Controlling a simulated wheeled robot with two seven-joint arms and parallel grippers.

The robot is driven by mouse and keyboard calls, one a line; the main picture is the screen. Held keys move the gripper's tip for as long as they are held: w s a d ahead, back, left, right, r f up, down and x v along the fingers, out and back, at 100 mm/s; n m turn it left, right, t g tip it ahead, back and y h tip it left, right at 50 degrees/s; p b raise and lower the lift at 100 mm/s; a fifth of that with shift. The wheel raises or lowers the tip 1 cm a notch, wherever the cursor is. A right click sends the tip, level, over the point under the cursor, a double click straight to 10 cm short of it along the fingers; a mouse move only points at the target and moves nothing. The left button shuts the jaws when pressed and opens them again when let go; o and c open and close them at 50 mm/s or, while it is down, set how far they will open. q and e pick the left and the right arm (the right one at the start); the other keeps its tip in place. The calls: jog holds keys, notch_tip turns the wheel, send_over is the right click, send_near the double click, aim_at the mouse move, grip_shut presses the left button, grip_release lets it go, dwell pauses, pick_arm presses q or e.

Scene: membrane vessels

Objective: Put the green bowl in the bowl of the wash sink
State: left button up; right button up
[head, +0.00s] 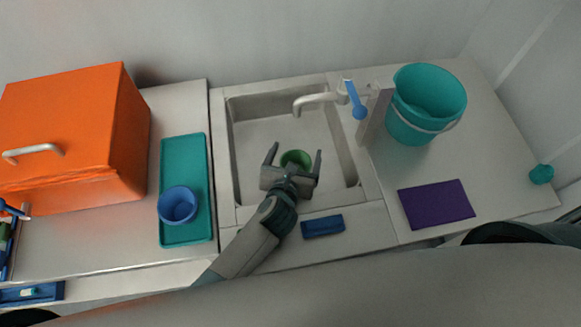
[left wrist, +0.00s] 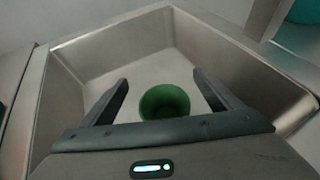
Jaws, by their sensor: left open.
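The green bowl (head: 296,159) is inside the basin of the wash sink (head: 245,121), near its middle. In the left wrist view the green bowl (left wrist: 164,102) shows upright on the sink floor (left wrist: 142,72), with its open top visible. My left gripper (head: 292,160) is open over the basin, with its two fingers spread on either side of the bowl. In the left wrist view the bowl shows between and beyond the fingers of my left gripper (left wrist: 160,90), apart from both. My right gripper is in neither view.
A faucet (head: 318,99) with a blue lever (head: 355,101) stands at the sink's back right. A teal bucket (head: 426,104) and purple cloth (head: 436,204) are right. A blue cup (head: 178,205) sits on a teal tray (head: 183,157) left, beside an orange box (head: 75,135). A blue sponge (head: 322,226) lies in front.

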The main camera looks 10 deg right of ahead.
pick_arm(q)
jog(key=b+v, duration=0.2)
jog(key=v, duration=1)
jog(key=shift+r, duration=0.45)
